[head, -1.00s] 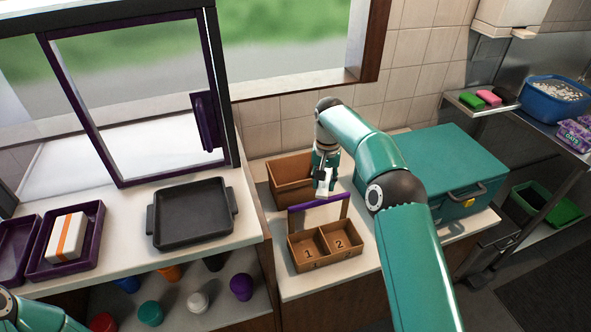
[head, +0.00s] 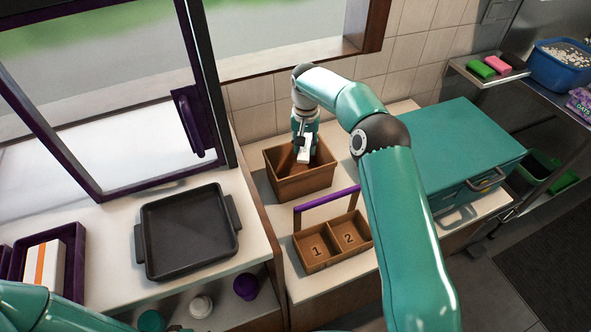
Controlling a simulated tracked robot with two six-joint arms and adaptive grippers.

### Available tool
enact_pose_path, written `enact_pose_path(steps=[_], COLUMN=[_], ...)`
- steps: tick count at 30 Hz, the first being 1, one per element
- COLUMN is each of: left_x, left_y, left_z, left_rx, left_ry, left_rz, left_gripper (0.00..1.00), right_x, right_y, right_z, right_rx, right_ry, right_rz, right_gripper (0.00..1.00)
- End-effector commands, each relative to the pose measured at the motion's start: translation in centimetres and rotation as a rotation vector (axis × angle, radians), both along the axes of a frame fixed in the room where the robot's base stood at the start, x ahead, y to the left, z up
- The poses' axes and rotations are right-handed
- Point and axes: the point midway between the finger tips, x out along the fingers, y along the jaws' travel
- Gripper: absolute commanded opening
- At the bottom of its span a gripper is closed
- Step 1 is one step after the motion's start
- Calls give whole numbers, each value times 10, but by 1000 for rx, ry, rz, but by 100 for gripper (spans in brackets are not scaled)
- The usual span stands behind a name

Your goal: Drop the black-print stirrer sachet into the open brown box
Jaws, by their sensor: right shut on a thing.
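The open brown box (head: 300,190) stands on the counter below the window, with its open top facing up. My right gripper (head: 304,142) is over the box opening, pointing down. It is shut on a small white sachet (head: 304,156), which hangs over the box's inside; its lower end overlaps the opening in the picture. The print on the sachet is too small to read. I cannot tell whether the sachet's tip is below the rim. Only part of my left arm shows at the lower left, and its gripper is out of view.
A two-compartment brown caddy (head: 331,262) marked 1 and 2, with a purple handle (head: 328,199), stands in front of the box. A teal case (head: 458,150) is at the right. A black tray (head: 187,230) lies on the left counter.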

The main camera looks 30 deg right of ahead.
Motion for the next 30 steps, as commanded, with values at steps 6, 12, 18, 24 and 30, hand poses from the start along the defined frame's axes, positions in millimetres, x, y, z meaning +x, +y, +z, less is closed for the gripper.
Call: enact_pose_path(steps=[6, 12, 18, 24, 30], left_x=[0, 0, 0, 0, 0], left_y=[0, 0, 0, 0, 0], left_z=[0, 0, 0, 0, 0], left_rx=[0, 0, 0, 0, 0], left_ry=[-1, -1, -1, -1, -1], left_rz=[0, 0, 0, 0, 0], left_gripper=[40, 40, 40, 40, 40], right_x=[-2, -2, -2, -2, -2], right_y=[-2, -3, -3, -3, -3], right_z=[-23, -30, -30, -30, -30], right_rx=[0, 0, 1, 0, 1], right_ry=[4, 1, 1, 2, 2], right_rz=[-4, -5, -5, -5, -5], right_gripper=[20, 20, 20, 62, 64])
